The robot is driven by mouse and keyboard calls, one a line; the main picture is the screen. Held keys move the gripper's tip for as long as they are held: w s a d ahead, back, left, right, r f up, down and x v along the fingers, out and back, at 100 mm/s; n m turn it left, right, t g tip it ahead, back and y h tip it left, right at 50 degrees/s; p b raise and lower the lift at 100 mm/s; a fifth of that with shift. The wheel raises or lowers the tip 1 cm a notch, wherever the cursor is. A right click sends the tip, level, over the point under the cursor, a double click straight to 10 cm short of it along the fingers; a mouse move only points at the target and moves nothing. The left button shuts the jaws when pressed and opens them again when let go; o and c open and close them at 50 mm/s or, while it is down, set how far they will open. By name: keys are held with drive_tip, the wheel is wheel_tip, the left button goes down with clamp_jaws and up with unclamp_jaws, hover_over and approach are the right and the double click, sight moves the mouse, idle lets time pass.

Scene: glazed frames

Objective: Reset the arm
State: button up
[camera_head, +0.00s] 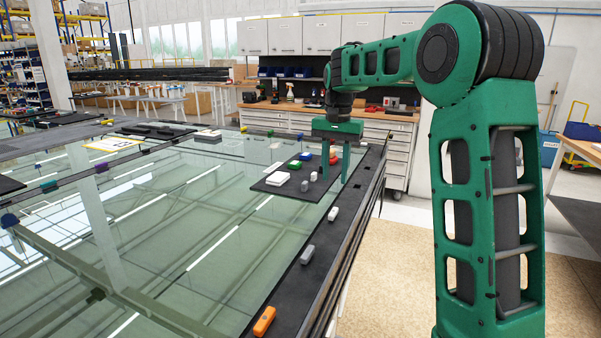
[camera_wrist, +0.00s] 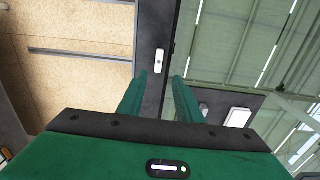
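My green arm (camera_head: 492,190) rises at the right, bends at a high elbow and reaches left over the glass frame (camera_head: 190,230). My gripper (camera_head: 335,176) points down over the right edge of a dark mat. Its two green fingers stand apart with nothing between them. In the wrist view the fingers (camera_wrist: 160,85) also show a clear gap, with the black frame edge behind it. A small light grey piece (camera_wrist: 159,61) lies on that edge, beyond the fingertips.
Grey pieces (camera_head: 333,213) (camera_head: 307,254) and an orange piece (camera_head: 264,321) lie along the frame's black edge. A drawer bench (camera_head: 400,150) stands behind. The floor (camera_head: 390,270) between frame and arm is clear.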

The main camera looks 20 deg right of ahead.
drive_tip(key=s+d+f+n, duration=0.1)
drive_tip(key=s+d+f, duration=0.1)
drive_tip(key=s, duration=1)
drive_tip(key=s+d+f, duration=0.2)
drive_tip(key=s, duration=0.9)
drive_tip(key=s+a+f+n, duration=0.1)
drive_tip(key=s+f, duration=0.3)
drive_tip(key=s, duration=0.4)
drive_tip(key=s+f, duration=0.4)
drive_tip(key=s, duration=0.4)
drive_tip(key=shift+s+a+f+n, duration=0.2)
drive_tip(key=shift+s+a+n, duration=0.1)
drive_tip(key=shift+a+n, duration=0.1)
